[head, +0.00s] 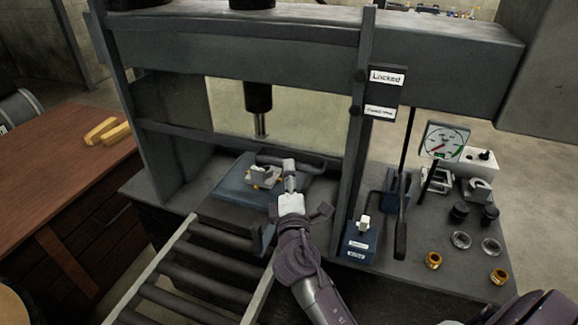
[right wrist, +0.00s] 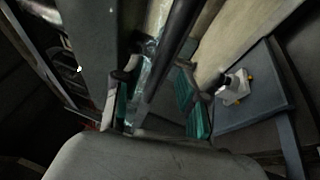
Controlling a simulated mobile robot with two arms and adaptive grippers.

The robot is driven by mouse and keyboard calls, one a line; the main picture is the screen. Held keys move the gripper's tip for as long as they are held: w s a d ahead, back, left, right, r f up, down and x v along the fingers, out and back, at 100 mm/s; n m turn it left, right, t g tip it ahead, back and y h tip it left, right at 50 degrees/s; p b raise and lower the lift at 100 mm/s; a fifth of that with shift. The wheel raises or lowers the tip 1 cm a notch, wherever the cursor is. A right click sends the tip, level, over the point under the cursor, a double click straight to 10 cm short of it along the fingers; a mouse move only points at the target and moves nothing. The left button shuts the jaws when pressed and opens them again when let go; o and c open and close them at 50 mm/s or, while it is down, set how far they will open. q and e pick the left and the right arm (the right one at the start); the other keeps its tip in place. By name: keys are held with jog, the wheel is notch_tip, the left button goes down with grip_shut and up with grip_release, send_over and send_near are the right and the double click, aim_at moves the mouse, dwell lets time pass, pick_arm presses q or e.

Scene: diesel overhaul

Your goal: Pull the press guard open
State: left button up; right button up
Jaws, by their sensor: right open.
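The press guard (head: 235,143) shows in the head view as a dark frame across the front of the press, with a clear opening above its lower rail. A dark handle bar (head: 315,163) sits low in front of it. My right gripper (head: 290,167) reaches up to this bar from below. In the right wrist view a dark bar (right wrist: 172,55) runs between the teal-padded fingers of my right gripper (right wrist: 157,100); the fingers are open, and whether they touch it is unclear. A sign (head: 386,77) on the right post reads "Locked". My left gripper is out of view.
A blue plate (head: 233,190) with a pale metal part (head: 263,177) lies under the press ram (head: 258,98). A roller conveyor (head: 190,275) is in front. On the right are a gauge (head: 445,142), a blue switch box (head: 362,243) and several rings. A wooden table (head: 45,190) stands left.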

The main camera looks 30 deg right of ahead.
jog(key=v, duration=0.8)
jog(key=shift+s+a, duration=0.2)
jog(key=shift+s, duration=0.2)
jog(key=s+a+f+g+y+b, duration=0.1)
jog(key=a+f+g+y, duration=0.15)
jog(key=f, duration=1.35)
jog(key=a+f+g+y+b, duration=0.2)
jog(key=f+g+y, duration=0.1)
jog(key=f, duration=1.2)
jog(key=s+a+f+m+g+y+b, duration=0.1)
jog(key=s+f+m+g, duration=0.1)
jog(key=s+f, duration=0.6)
jog(key=s+f+m+g+y, duration=0.1)
jog(key=s+f+m+g, duration=0.15)
jog(key=f, duration=0.95)
jog(key=s+d+f+m+g+b, duration=0.1)
jog(key=s+f+m+g, duration=0.1)
jog(key=s+f, duration=0.3)
jog(key=s+d+f+m+g, duration=0.2)
jog(key=s+f, duration=0.4)
jog(key=s, duration=0.7)
jog(key=s+d+f+m+g+b, duration=0.1)
jog(key=s+f+m+g, duration=0.2)
jog(key=s+f, duration=0.3)
jog(key=s+y, duration=0.1)
jog(key=s, duration=0.3)
jog(key=shift+d+b, duration=0.35)
